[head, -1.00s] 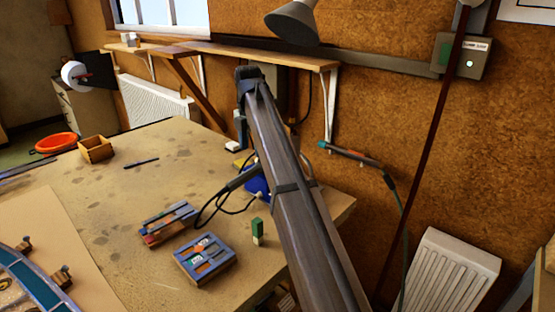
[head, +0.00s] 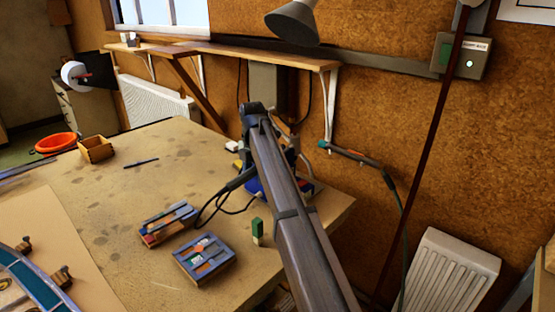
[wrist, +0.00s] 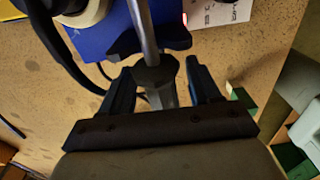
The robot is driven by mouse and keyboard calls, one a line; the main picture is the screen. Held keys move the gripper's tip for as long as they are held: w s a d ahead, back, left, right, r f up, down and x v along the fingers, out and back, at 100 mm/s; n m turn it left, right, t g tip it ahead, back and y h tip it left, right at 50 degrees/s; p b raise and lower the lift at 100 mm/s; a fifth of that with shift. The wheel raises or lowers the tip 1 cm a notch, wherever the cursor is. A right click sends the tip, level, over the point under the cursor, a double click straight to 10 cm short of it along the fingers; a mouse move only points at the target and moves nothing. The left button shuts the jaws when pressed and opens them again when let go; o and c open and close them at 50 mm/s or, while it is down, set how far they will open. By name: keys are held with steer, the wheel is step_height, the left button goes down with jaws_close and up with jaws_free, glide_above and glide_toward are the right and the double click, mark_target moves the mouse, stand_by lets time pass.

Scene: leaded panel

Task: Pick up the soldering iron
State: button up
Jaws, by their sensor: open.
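In the wrist view, my gripper (wrist: 150,75) is open, its two dark fingers on either side of a grey shaft (wrist: 148,35) with a dark collar. I cannot tell whether this shaft belongs to the soldering iron. A blue base (wrist: 95,40) lies beyond the fingers. A thick black handle or cable (wrist: 50,45) curves past on the left. In the head view, a dark handle (head: 241,179), apparently the soldering iron's, sticks out left of the blue base (head: 252,187), with a black cable looping from it. My arm hides the gripper and part of the base there.
Two small trays of tools (head: 205,258) (head: 168,224) and a green-and-white block (head: 257,231) stand near the base. A tool with a teal end (head: 350,154) hangs by the wall. A shelf (head: 270,56) runs above. The table's middle left is mostly clear.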

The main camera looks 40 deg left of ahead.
jaws_close()
stand_by(0.5)
steer(key=shift+r, duration=0.1)
